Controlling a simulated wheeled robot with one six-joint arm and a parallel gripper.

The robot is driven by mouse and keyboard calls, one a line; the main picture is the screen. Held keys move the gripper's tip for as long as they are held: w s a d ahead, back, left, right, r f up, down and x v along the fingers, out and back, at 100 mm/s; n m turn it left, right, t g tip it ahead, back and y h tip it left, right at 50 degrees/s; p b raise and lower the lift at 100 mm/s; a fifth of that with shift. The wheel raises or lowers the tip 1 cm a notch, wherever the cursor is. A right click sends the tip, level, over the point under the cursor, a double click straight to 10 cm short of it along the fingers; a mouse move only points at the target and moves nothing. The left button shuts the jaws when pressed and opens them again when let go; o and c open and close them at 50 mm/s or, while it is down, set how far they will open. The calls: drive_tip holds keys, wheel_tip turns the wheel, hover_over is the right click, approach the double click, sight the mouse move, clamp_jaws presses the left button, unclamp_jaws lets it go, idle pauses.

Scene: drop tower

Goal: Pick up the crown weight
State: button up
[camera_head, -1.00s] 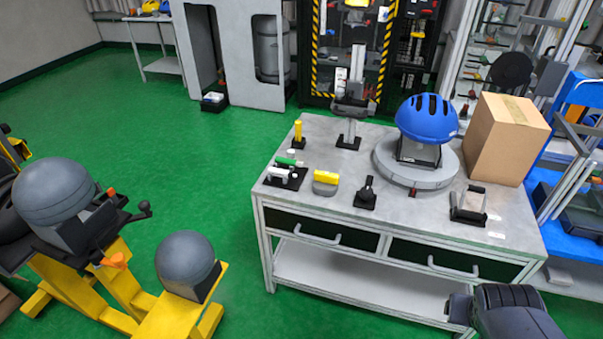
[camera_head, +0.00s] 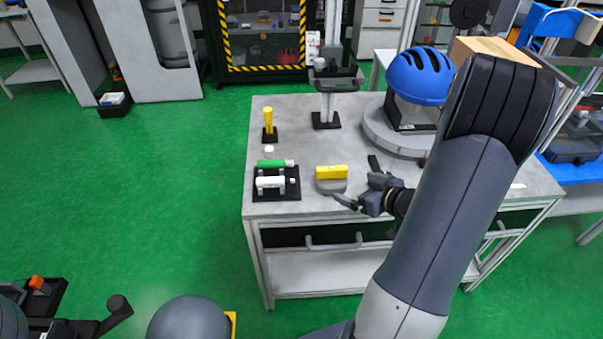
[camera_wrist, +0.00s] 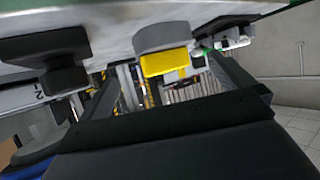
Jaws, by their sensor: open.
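The likely crown weight (camera_head: 331,180) is a grey rounded base with a yellow bar on top, standing on the grey table near its front edge. It also shows in the wrist view, upside down near the top centre, as a grey base (camera_wrist: 164,37) with a yellow block. My gripper (camera_head: 358,184) is open and empty, just right of the weight in the head view. Its two fingers are spread and do not touch the weight. In the wrist view, dark fingers stand left and right below the yellow block.
A black stand holds green and white cylinders (camera_head: 272,181) left of the weight. A yellow post (camera_head: 268,121) and a grey upright stand (camera_head: 326,103) are behind. A blue helmet (camera_head: 420,75) sits on a round platform at right. My arm hides the table's right part.

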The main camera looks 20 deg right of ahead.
sight(335, 178)
drive_tip(key=x, duration=0.5)
drive_tip(key=shift+w+a+f+b, duration=0.1)
drive_tip(key=shift+a+b, duration=0.15)
drive_tip(key=shift+b, duration=0.15)
drive_tip(key=x, duration=0.5)
drive_tip(key=shift+w+a+b, duration=0.1)
drive_tip(key=shift+w+b, duration=0.2)
drive_tip(key=shift+w, duration=0.05)
drive_tip(key=shift+c, duration=0.6)
drive_tip(key=c, duration=1.3)
drive_tip(key=shift+c, duration=0.8)
drive_tip(key=shift+r, duration=0.2)
